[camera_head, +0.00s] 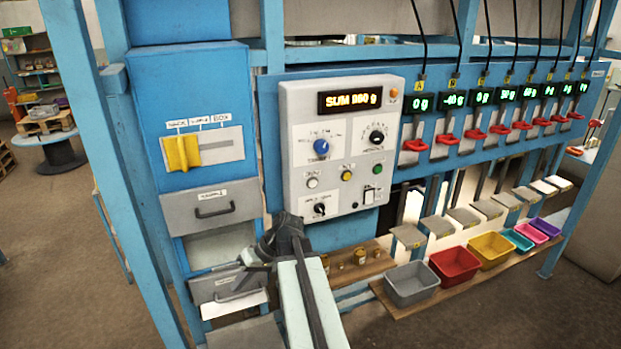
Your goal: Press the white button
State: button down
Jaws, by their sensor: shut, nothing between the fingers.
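The white button (313,183) is a small round cap on the left of the grey control panel (298,120), below the blue knob (321,147). A yellow button (346,175) and a green button (377,169) sit to its right. My gripper (287,218) is dark and shut, with nothing held. In the picture it is below and left of the white button, near the panel's lower left corner. It appears apart from the button. The button is in full view.
A black knob (320,209) sits just below the white button. A yellow lever (182,153) and drawers (212,208) are at left. Red clamps (446,139) line the right side above small platforms. Coloured bins (411,284) and small brass-coloured weights (360,257) stand on boards below.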

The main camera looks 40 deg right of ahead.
aim_at(313, 184)
jog(key=s+d+r+t+p, duration=0.1)
jog(key=s+d+r+t, duration=0.2)
jog(key=d+r, duration=0.3)
jog(key=s+d+r+m+t+p, duration=0.1)
jog(key=s+d+r+t, duration=0.3)
jog(key=d+r, duration=0.3)
jog(key=s+d+r+t+p, duration=0.1)
jog(key=s+d+r+t, duration=0.2)
jog(key=d, duration=1.2)
notch_tip(313, 184, up, 4)
jog(key=shift+s+f+t, duration=0.25)
jog(key=shift+s+t, duration=0.05)
jog(key=shift+t, duration=0.1)
jog(key=w+d, duration=0.1)
jog(key=w, duration=0.1)
jog(key=w+d, duration=0.1)
jog(key=w, duration=0.2)
jog(key=w+d, duration=0.1)
jog(key=w, duration=0.2)
jog(key=shift+w+d, duration=0.1)
jog(key=shift+d, duration=0.1)
jog(key=shift+w, duration=0.1)
jog(key=shift+w+d, duration=0.15)
